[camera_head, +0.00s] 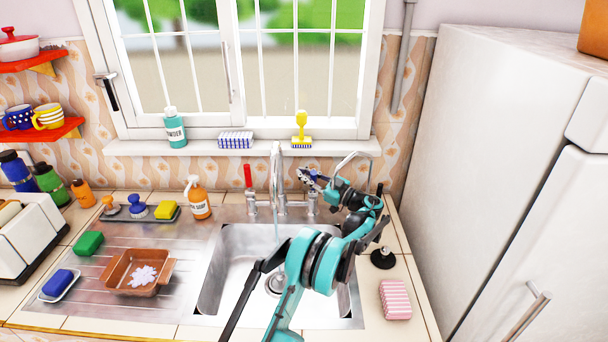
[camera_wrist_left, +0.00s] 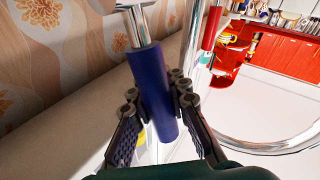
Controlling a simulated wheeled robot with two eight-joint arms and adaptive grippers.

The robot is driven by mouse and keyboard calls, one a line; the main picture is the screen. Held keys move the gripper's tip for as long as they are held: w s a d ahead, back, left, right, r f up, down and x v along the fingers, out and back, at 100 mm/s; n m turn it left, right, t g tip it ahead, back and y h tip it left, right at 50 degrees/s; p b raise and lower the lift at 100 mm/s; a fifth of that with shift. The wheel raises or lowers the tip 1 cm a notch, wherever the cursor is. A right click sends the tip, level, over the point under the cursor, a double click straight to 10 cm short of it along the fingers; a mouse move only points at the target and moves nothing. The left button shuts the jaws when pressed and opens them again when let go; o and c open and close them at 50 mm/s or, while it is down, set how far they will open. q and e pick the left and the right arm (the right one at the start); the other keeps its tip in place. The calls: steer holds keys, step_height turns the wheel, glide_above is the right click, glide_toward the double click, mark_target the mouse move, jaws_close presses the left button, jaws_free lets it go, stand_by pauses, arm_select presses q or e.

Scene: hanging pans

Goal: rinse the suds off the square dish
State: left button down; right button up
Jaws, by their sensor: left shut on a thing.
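The square dish (camera_head: 119,272) is brown with two side handles and sits on the ribbed drainboard left of the sink. White suds (camera_head: 143,275) lie inside it. The tap (camera_head: 276,178) stands behind the sink, and a thin pale stream, seemingly water, shows under its spout. My left gripper (camera_head: 312,178) is at the tap's right side, away from the dish. In the left wrist view its fingers are shut around the blue tap handle (camera_wrist_left: 152,90). The red tap handle (camera_head: 247,176) stands upright on the left. My right gripper is not in view.
The sink basin (camera_head: 235,262) looks empty, partly hidden by my left arm. A soap bottle (camera_head: 197,198), green sponge (camera_head: 88,244) and blue sponge on a small tray (camera_head: 58,283) surround the drainboard. A pink striped sponge (camera_head: 395,299) and black plug (camera_head: 383,258) lie right of the sink.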

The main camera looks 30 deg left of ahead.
arm_select(q)
steer(key=c, duration=1.5)
jaws_free()
steer(key=shift+d, duration=0.1)
steer(key=d, duration=0.4)
steer(key=d+f, duration=0.1)
steer(key=d, duration=0.2)
steer(key=d+f, duration=0.1)
steer(key=d, duration=0.3)
steer(key=shift+s+d, duration=0.15)
steer(key=shift+d, duration=0.2)
